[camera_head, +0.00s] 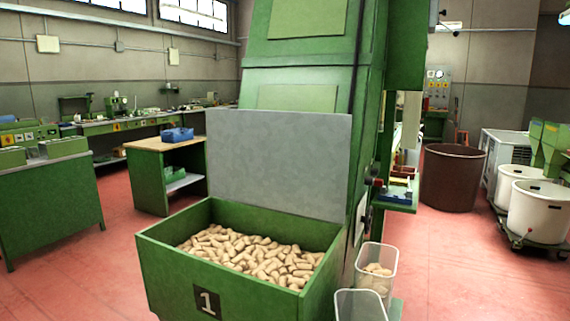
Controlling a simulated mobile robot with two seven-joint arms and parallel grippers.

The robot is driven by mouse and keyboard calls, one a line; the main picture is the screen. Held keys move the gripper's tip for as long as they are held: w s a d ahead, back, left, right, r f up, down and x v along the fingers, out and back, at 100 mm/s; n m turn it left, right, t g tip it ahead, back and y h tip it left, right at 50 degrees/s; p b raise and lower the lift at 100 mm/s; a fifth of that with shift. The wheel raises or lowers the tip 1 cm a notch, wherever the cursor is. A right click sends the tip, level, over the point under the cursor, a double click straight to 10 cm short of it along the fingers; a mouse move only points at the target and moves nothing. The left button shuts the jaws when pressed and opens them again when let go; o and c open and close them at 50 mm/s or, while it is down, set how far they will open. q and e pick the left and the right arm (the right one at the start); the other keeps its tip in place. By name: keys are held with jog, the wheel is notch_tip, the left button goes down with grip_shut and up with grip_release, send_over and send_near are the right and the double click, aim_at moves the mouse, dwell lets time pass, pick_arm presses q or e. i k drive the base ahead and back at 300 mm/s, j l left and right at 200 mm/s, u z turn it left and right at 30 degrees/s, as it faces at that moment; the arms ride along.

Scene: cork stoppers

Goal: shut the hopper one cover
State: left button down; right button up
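The hopper marked "1" (165,271) is a green open-topped bin in the lower middle of the head view. It is filled with tan cork stoppers (250,257). Its cover (278,160) is a flat grey panel standing upright at the back edge of the bin, against the green machine, so the hopper is open. Neither of my grippers is in the head view.
The tall green machine (300,70) rises behind the hopper. Two clear plastic containers, one with corks (377,270) and one in front (360,305), stand at its right. A brown barrel (452,178) is farther right. Red floor (105,285) is clear at left.

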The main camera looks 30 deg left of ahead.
aim_at(294, 162)
jog(key=i+l+z, duration=0.15)
jog(key=l, duration=0.25)
jog(key=i+l+z, duration=0.2)
jog(key=l, duration=0.2)
jog(key=i+l+z, duration=0.2)
jog(key=l, duration=0.2)
jog(key=i+l+z, duration=0.25)
jog(key=i+l+u, duration=0.1)
jog(key=i+u, duration=0.15)
jog(key=i, duration=0.15)
jog(key=i+l+u, duration=0.15)
jog(key=i+u, duration=0.15)
jog(key=i+l+u, duration=0.25)
jog(key=i, duration=0.15)
jog(key=i+u, duration=0.25)
jog(key=u, duration=0.2)
jog(key=i+l+u, duration=0.15)
jog(key=u, duration=0.3)
jog(key=i+l+u, duration=0.25)
jog(key=u, duration=0.15)
jog(key=i+l+u, duration=0.25)
jog(key=u, duration=0.2)
jog(key=i+l+u, duration=0.1)
jog(key=l+u, duration=0.2)
jog(key=u, duration=0.15)
jog(key=i+l+u, duration=0.1)
jog(key=l+u, duration=1.2)
jog(key=l, duration=0.25)
jog(key=i+u, duration=0.3)
